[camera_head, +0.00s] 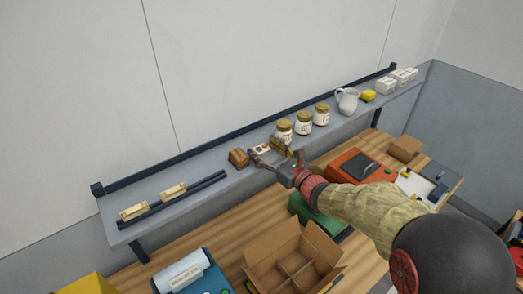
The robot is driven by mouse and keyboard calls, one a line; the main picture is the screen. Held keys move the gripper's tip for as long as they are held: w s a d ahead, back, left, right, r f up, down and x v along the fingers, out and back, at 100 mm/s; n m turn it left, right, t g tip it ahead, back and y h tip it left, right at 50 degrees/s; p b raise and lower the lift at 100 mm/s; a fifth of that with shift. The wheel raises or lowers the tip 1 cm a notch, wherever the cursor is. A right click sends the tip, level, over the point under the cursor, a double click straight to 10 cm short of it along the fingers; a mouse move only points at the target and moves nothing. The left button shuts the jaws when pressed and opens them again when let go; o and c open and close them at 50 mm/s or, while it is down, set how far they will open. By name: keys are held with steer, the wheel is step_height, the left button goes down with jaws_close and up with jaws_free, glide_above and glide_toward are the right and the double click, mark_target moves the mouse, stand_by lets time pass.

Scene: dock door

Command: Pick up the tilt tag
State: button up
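A small white tag with an orange-red mark (262,149), which looks like the tilt tag, lies on the grey wall shelf (210,178). My gripper (266,151) reaches in over the shelf's front edge from the right. Its two fingers are spread apart, one on each side of the tag as seen from here. Whether they touch the tag or sit above it I cannot tell. Part of the tag is hidden by the gripper.
A brown block (239,158) sits just left of my gripper. Jars (304,124) with yellowish lids stand close on the right, then a white pitcher (347,102). Below is a wooden bench with an open divided cardboard box (290,260).

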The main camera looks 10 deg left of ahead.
steer(key=shift+c, duration=1.2)
steer(key=c, duration=0.7)
steer(key=shift+c, duration=0.3)
